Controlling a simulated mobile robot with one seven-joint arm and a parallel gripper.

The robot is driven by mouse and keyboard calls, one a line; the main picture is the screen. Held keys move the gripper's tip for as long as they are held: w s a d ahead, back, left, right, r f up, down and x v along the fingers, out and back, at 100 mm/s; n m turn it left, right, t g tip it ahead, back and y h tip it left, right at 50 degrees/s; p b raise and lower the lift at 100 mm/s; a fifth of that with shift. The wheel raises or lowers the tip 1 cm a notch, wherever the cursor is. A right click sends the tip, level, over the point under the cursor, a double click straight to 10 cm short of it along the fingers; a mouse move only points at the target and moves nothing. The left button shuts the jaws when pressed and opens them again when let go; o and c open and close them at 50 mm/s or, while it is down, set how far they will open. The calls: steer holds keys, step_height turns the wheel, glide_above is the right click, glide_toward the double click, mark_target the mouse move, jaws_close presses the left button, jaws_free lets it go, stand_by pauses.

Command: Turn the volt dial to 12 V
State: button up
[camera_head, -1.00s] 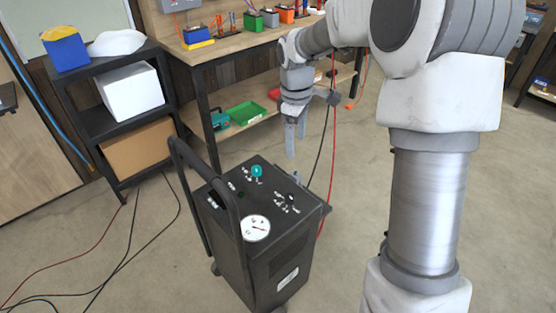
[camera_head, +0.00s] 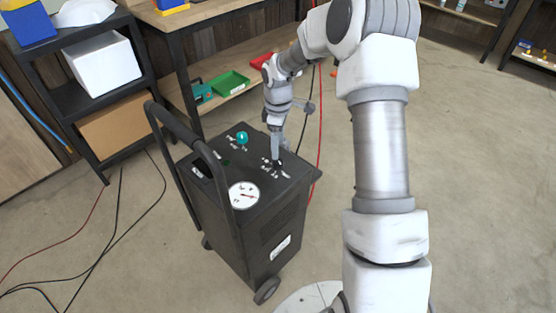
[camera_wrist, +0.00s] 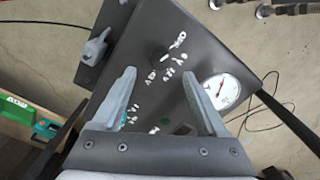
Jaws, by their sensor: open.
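The dark cart (camera_head: 262,230) has a control panel on its top. A small black dial (camera_head: 279,162) ringed by white labels sits on the right of the panel. It also shows in the wrist view (camera_wrist: 164,58), ahead of the fingertips. The labels are too small to read, so I cannot tell its setting. A teal knob (camera_head: 242,138) stands at the panel's back, largely hidden by a finger in the wrist view. My gripper (camera_head: 277,152) points down close over the black dial. In the wrist view my gripper (camera_wrist: 160,76) is open with nothing between its fingers.
A round white gauge (camera_head: 244,195) with a red needle is on the panel. The cart's handle (camera_head: 178,140) rises at the left. A grey clamp (camera_wrist: 95,47) sits at the cart's edge. A workbench (camera_head: 220,25) and black shelf (camera_head: 105,55) stand behind. Cables (camera_head: 115,220) cross the floor.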

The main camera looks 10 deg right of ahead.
mark_target(278, 163)
step_height(278, 163, down, 6)
steer(key=shift+f+b, duration=0.25)
steer(key=shift+b, duration=0.25)
jaws_close()
